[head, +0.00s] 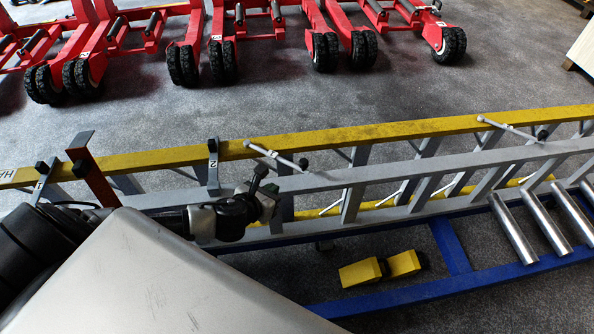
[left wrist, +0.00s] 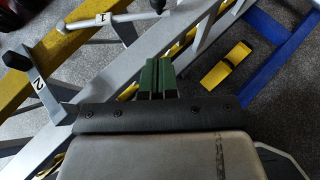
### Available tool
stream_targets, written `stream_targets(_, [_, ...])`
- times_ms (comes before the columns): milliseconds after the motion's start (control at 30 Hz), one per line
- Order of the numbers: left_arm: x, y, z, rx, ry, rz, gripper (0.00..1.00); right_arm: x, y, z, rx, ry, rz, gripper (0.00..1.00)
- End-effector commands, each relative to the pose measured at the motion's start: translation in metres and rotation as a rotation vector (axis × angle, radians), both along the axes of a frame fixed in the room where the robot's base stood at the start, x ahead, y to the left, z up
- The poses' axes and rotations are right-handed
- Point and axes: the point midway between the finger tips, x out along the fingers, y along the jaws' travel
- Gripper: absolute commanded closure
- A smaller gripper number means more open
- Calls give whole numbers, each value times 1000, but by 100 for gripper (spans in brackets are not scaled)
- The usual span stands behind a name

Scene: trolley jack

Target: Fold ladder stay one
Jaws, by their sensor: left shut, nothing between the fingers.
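Ladder stay one, a pale rod (head: 275,155) with a knob at its left end, slants across the ladder between the yellow rail (head: 370,133) and the grey rail (head: 400,165). In the left wrist view the rod carries a tag reading 1 (left wrist: 104,19); the tag cannot be read in the head view. Its other end meets a black knob (head: 303,164). My left gripper (head: 268,198) is shut and empty, over the grey rail just below the rod and apart from it. Its green fingertips (left wrist: 157,76) show closed in the left wrist view. My right gripper is not in view.
A grey bracket marked 2 (head: 213,165) and one marked 1 (head: 40,182) sit on the ladder near my arm, with a red-brown upright (head: 92,170). A second rod (head: 510,129) lies farther right. Blue frame (head: 450,247), yellow chocks (head: 362,272) and red jacks (head: 195,45) surround the ladder.

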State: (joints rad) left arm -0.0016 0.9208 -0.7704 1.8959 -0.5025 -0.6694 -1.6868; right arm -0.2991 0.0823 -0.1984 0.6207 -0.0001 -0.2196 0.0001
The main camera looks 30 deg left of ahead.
Motion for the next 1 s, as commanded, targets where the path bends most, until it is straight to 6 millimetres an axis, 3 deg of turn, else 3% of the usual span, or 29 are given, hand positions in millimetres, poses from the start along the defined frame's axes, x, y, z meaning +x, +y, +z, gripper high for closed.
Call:
stream_targets(367, [11,0,-7,-5,0,5,100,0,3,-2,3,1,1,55])
stream_targets(800, [88,-5,-52,-8,-1,7,100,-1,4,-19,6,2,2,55])
stream_targets(1000, [117,-6,-50,-6,-1,6,100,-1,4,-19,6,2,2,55])
